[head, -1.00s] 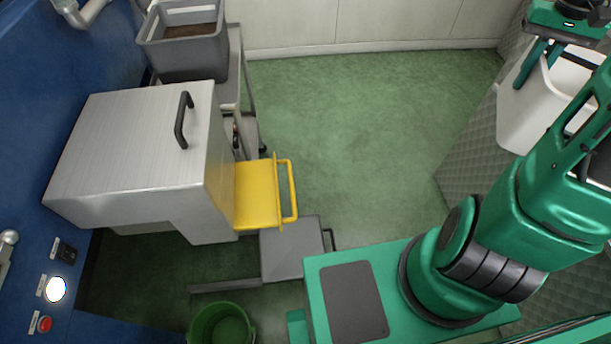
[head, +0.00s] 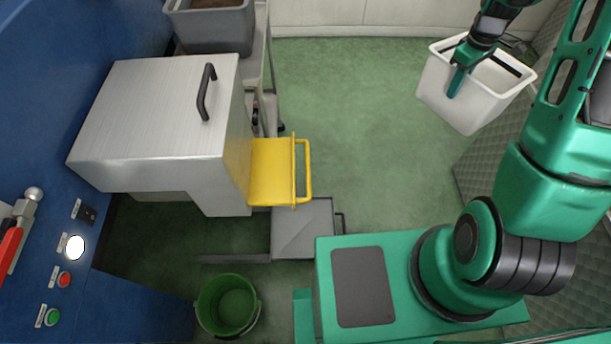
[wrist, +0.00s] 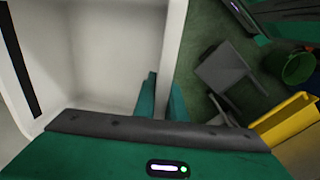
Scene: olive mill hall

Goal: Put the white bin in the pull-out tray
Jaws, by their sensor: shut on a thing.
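The white bin (head: 468,108) is an open, empty-looking tub held in the air at the upper right of the head view. Its pale inside also fills the left of the wrist view (wrist: 100,60). My gripper (head: 457,78) is shut on one side wall of it, one finger inside and one outside, as the wrist view shows (wrist: 163,95).
A yellow chute-like part (head: 272,172) with a bar juts from the steel machine (head: 150,110), above the tray's back edge. A green bucket (head: 228,303) stands in front. A grey crate (head: 215,30) sits on a cart behind. Green floor (head: 360,120) between bin and machine is clear.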

